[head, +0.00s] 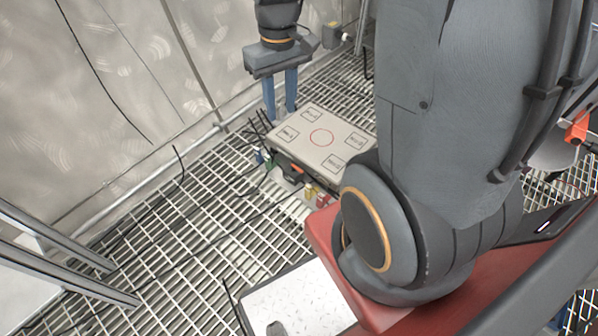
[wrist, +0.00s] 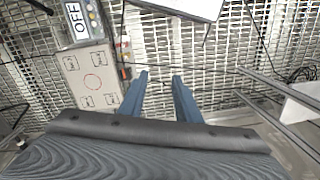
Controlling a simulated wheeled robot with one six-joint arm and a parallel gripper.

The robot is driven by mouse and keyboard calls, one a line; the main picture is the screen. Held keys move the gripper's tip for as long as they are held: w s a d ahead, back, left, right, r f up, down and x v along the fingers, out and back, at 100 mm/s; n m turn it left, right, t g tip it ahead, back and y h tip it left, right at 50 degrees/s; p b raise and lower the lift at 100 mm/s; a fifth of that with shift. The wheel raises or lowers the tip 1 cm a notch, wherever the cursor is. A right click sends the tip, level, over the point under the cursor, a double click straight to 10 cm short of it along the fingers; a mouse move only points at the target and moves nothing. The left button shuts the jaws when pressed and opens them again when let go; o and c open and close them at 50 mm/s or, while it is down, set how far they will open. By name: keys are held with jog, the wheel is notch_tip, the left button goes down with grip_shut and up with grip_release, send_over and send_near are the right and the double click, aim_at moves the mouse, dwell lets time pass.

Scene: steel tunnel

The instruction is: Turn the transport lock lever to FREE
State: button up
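My gripper (head: 281,110) points down at the far edge of a low grey box (head: 335,124) whose top has a red circle and several small marked squares. Its two blue fingers are apart with nothing seen between them, also in the wrist view (wrist: 160,76). In the wrist view the box (wrist: 92,95) lies left of the fingers, with a white OFF label (wrist: 76,18) beyond its end. I cannot make out a transport lock lever or a FREE mark in either view. Small coloured parts and cables (head: 290,170) sit along the box's near side.
The floor is steel grating (head: 180,220), with thin dark cables lying across it. A metal wall (head: 150,60) stands close behind my gripper. Metal rails (head: 60,260) stand at the lower left. A white speckled plate (head: 295,300) lies at the bottom. My arm hides much of the right.

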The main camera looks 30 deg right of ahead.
jog(key=w+d+f+n+b, duration=0.1)
jog(key=w+d+f+b, duration=0.2)
jog(key=w+f+b, duration=0.45)
jog(key=w+d+f+y+b, duration=0.1)
jog(key=w+d+f+b, duration=0.2)
jog(key=f, duration=0.8)
jog(key=w+d+f+n+b, duration=0.1)
jog(key=w+d+f+b, duration=0.3)
jog(key=f+b, duration=0.4)
jog(key=shift+n+y, duration=0.3)
jog(key=shift+n, duration=0.2)
jog(key=w+d+f+b, duration=0.2)
jog(key=f+b, duration=0.3)
jog(key=f, duration=0.6)
jog(key=w+d+f+b, duration=0.2)
jog(key=f+b, duration=0.4)
jog(key=f, duration=0.6)
jog(key=w+d+f+b, duration=0.2)
jog(key=f+b, duration=0.3)
jog(key=f, duration=0.6)
jog(key=shift+w+d+f, duration=0.1)
jog(key=shift+w+d, duration=0.1)
jog(key=shift+d, duration=0.25)
jog(key=shift+w+d+f, duration=0.1)
jog(key=shift+w+d, duration=0.05)
jog(key=shift+d, duration=0.3)
grip_shut()
